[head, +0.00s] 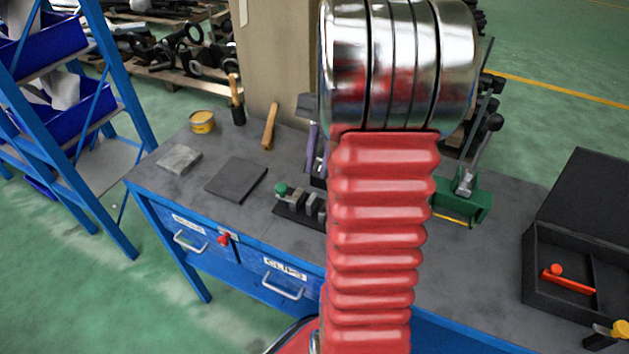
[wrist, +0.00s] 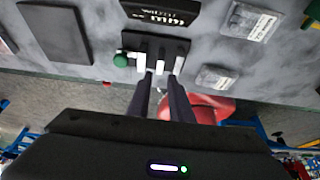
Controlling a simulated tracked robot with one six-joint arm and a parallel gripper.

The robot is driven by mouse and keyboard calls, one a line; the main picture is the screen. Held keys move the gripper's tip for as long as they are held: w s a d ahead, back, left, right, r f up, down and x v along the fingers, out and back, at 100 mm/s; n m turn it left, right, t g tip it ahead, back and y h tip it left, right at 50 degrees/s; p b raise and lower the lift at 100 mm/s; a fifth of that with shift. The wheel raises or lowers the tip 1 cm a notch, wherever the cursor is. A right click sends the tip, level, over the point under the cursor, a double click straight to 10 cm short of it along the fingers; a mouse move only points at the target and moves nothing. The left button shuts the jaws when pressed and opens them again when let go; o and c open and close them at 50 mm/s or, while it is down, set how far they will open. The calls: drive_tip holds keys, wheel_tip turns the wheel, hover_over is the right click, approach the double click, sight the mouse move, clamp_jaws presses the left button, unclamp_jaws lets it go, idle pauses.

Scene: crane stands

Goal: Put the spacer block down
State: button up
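A pale spacer block (wrist: 162,68) is between the two fingertips of my gripper (wrist: 164,76) in the wrist view. The fingers are narrow and dark, one on each side of it. It is over or on a dark plate (wrist: 177,47) that also bears other pale blocks and a green knob (wrist: 120,60). I cannot tell whether the block touches the plate. In the head view the dark plate (head: 288,216) with its grey blocks and green knob (head: 281,188) is left of my arm. My gripper is hidden there behind my red arm.
The grey workbench (head: 220,215) carries a flat dark square (head: 236,179), a metal block (head: 180,160), a yellow tin (head: 202,121) and a wooden handle (head: 269,127). A green vise-like tool (head: 463,202) and an open black case (head: 565,275) are on the right.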

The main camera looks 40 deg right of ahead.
drive_tip(key=shift+v, duration=1.2)
drive_tip(key=s+a+r+m+t+h, duration=0.1)
drive_tip(key=s+a+m+t+h, duration=0.1)
drive_tip(key=a+m, duration=0.9)
drive_tip(key=s+a+r+m+t+h, duration=0.2)
drive_tip(key=a+m+t, duration=0.3)
drive_tip(key=a+m, duration=0.6)
drive_tip(key=s+a, duration=0.1)
drive_tip(key=a, duration=0.4)
drive_tip(key=shift+s+a+r, duration=0.25)
drive_tip(key=shift+s+a, duration=0.05)
drive_tip(key=shift+a, duration=0.05)
drive_tip(key=shift+d, duration=0.1)
